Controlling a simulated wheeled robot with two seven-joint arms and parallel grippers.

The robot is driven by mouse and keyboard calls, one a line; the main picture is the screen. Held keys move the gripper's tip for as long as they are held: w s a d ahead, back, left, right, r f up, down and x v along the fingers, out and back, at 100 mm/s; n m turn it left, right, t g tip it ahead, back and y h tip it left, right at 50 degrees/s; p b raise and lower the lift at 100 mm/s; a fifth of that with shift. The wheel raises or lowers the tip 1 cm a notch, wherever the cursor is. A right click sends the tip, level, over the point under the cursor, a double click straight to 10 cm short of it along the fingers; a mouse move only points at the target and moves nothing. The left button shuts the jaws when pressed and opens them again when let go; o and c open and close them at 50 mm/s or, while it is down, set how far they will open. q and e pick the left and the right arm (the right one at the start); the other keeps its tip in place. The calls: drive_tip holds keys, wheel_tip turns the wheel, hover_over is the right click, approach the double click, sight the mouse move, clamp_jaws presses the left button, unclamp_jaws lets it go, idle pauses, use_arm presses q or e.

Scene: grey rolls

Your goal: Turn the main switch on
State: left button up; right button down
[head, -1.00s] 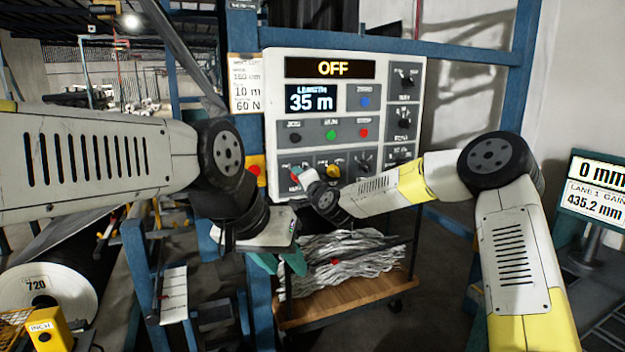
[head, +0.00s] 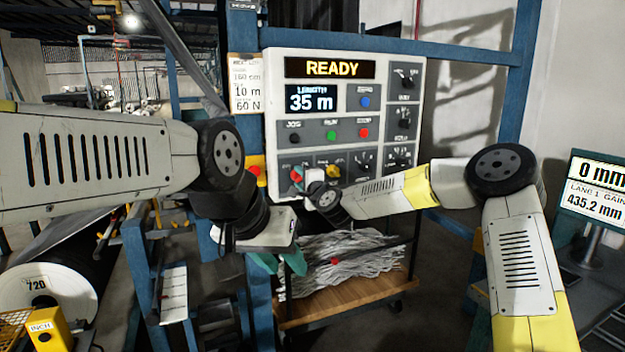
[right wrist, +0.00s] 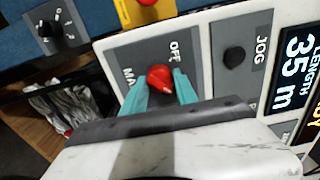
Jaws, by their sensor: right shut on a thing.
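The main switch, a red knob (right wrist: 160,78), sits on a grey plate marked OFF and MA in the right wrist view. My right gripper (right wrist: 159,92) is shut on the red knob, one teal finger on each side. In the head view the knob (head: 296,174) shows at the lower left of the white control panel (head: 277,130), with my right gripper beside it. The panel's top display (head: 330,68) reads READY. My left gripper (head: 278,264) hangs below the panel, its teal fingers partly seen; I cannot tell how far apart they are.
Other knobs and green, red and blue buttons lie close by on the panel. A wooden cart (head: 345,300) with grey scrap stands below. Blue frame posts flank the panel. A large roll (head: 50,295) is at the lower left, and a display screen (head: 597,185) at the right.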

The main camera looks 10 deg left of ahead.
drive_tip(key=shift+d, duration=0.1)
drive_tip(key=c, duration=1)
unclamp_jaws()
drive_tip(key=shift+o, duration=0.2)
drive_tip(key=v, duration=0.7)
drive_tip(key=shift+s+d, duration=0.2)
drive_tip(key=shift+s, duration=0.1)
drive_tip(key=shift+s, duration=0.1)
